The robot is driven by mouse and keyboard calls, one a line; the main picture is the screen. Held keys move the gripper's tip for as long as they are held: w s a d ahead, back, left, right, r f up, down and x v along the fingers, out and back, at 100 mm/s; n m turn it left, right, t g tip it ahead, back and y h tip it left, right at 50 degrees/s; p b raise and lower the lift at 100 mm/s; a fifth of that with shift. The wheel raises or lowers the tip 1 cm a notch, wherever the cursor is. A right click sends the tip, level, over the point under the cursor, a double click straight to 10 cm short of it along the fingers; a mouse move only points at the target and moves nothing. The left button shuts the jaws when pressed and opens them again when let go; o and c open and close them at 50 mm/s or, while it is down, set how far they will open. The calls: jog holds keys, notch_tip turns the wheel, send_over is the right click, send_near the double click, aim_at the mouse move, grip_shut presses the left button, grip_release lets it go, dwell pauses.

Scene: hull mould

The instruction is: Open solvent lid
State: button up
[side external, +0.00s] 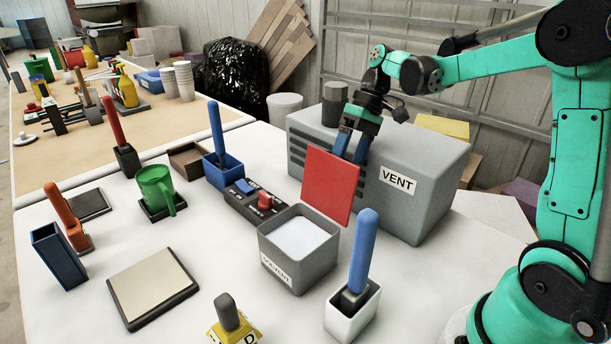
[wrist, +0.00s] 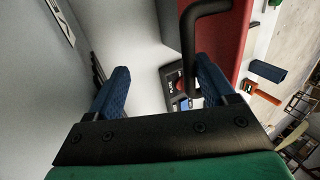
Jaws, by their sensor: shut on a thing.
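The solvent box (side external: 298,262) is a grey open-topped bin with a SOLVENT label and a pale surface inside. The red lid (side external: 330,185) stands nearly upright above the box's back right edge, clear of the opening. Whether its lower edge touches the box is hard to tell. My gripper (side external: 350,150) is behind the lid, its blue fingers partly hidden by it. In the wrist view, the lid (wrist: 234,30) is at upper right with its black handle (wrist: 188,45) by the right finger of my gripper (wrist: 160,80). My gripper is shut on this handle; the grip itself is not clearly visible.
The grey VENT box (side external: 400,190) stands close behind the lid and gripper. A switch panel (side external: 255,200) lies left of the solvent box. A white holder with a blue-handled tool (side external: 355,305) stands in front, and a blue holder (side external: 222,170) behind left.

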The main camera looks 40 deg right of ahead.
jog(key=v, duration=0.5)
